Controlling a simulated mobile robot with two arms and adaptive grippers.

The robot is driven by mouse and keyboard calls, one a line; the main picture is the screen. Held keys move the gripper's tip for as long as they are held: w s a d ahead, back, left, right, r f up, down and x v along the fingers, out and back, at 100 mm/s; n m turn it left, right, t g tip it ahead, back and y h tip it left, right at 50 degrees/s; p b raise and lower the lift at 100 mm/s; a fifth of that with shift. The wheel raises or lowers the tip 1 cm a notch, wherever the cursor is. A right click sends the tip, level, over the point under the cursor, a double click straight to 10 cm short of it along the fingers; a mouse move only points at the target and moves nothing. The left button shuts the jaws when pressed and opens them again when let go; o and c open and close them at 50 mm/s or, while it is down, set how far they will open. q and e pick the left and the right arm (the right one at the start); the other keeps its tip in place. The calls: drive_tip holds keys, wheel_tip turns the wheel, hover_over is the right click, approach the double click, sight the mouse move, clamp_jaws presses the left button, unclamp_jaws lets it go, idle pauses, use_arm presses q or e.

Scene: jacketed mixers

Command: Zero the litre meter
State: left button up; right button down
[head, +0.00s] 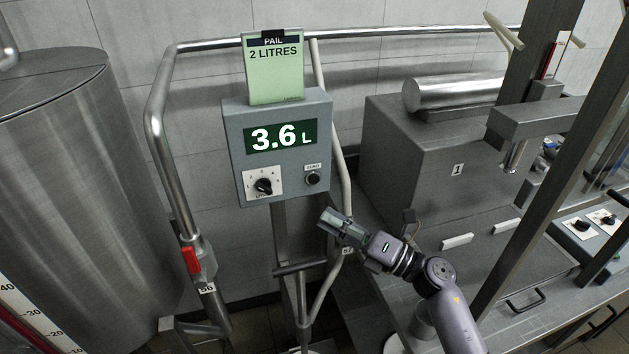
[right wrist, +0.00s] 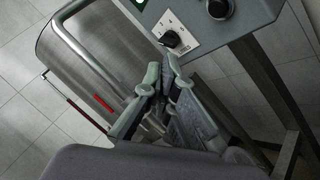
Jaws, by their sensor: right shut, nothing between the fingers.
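The litre meter (head: 277,148) is a grey box on a post. Its display (head: 280,136) reads 3.6 L. Below the display are a black selector dial (head: 264,186) on a white plate at the left and a round black button (head: 312,178) under a small label at the right. In the right wrist view the dial (right wrist: 171,39) and the button (right wrist: 219,8) show at the top. My right gripper (head: 328,219) is shut and empty, below and slightly right of the button, apart from the box. My left gripper is not in view.
A green card (head: 274,75) reading PAIL 2 LITRES stands on the box. A steel tank (head: 75,190) is at the left. A pipe with a red valve handle (head: 191,260) runs beside the post. A grey machine marked 1 (head: 440,150) stands at the right.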

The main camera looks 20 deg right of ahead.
sight(314, 180)
drive_tip(key=w+b, duration=0.2)
drive_tip(key=w, duration=0.6)
drive_tip(key=shift+a, duration=0.15)
drive_tip(key=shift+w+b, duration=0.2)
drive_tip(key=shift+b, duration=0.2)
idle(0.9)
drive_tip(key=shift+w, duration=0.3)
drive_tip(key=shift+w+b, duration=0.4)
idle(0.6)
drive_tip(key=shift+s, duration=0.1)
drive_tip(key=shift+s+p, duration=0.3)
drive_tip(key=shift+s, duration=0.45)
